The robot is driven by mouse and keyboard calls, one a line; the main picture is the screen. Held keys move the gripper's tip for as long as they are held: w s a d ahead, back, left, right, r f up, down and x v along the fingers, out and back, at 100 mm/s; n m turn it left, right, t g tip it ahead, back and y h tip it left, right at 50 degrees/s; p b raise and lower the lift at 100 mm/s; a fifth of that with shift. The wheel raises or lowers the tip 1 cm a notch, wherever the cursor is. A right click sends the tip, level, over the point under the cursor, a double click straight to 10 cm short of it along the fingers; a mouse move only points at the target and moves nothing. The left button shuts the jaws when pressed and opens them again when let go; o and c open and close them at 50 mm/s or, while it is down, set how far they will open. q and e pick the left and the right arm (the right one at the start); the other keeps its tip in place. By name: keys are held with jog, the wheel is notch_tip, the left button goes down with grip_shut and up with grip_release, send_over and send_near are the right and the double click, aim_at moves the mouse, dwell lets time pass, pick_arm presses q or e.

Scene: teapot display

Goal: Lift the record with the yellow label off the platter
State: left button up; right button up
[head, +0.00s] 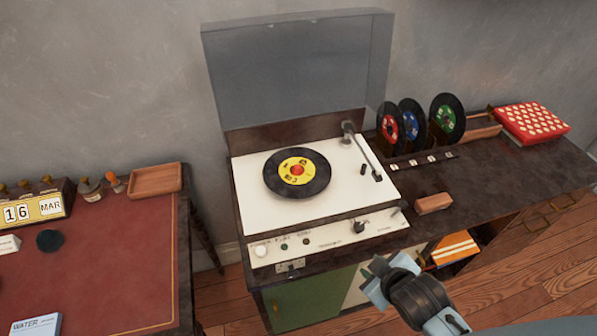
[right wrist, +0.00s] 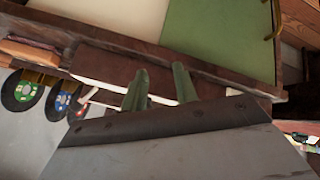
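The record with the yellow label (head: 283,182) lies flat on the white record player (head: 258,213). It is black, with a red centre on its label, and hides the platter under it. The tonearm (head: 365,155) is at the right of the deck, clear of the record. My right gripper (head: 375,276) is in front of the player's front right, well apart from the record. Its two fingers stand apart with nothing between them in the right wrist view (right wrist: 160,72). The yellow-label record is not seen in that view. My left gripper is not in view.
The clear lid (head: 300,70) stands open behind the deck. Records with red (head: 389,128), blue (head: 411,125) and green (head: 447,118) labels stand upright at the right. A small brown block (head: 433,203) lies right of the player. A red-topped desk (head: 110,260) is at the left.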

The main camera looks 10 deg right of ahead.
aim_at(312, 211)
jog(key=w+r+n+t+y, duration=0.2)
jog(key=n, duration=0.2)
jog(key=w+r+n+t+y, duration=0.2)
jog(key=r+n, duration=0.1)
jog(key=n, duration=0.1)
jog(key=w+a+r+n+t+y, duration=0.1)
jog(key=w+r+n+t+y, duration=0.1)
jog(key=w+n+t, duration=0.1)
jog(key=shift+a+r+n, duration=0.1)
jog(key=shift+r+n, duration=0.25)
jog(key=shift+n, duration=0.35)
jog(key=w+a+n+y, duration=0.1)
jog(key=a+n, duration=0.1)
jog(key=w+a+n+y, duration=0.3)
jog(key=a+n+y, duration=0.1)
jog(key=shift+w+r+n+g, duration=0.25)
jog(key=shift+w+n+g, duration=0.05)
jog(key=shift+f+x, duration=0.2)
jog(key=shift+x, duration=1.15)
jog(key=shift+f+x, duration=0.2)
jog(key=shift+x, duration=1.1)
jog(key=shift+d, duration=0.1)
jog(key=shift+c, duration=0.4)
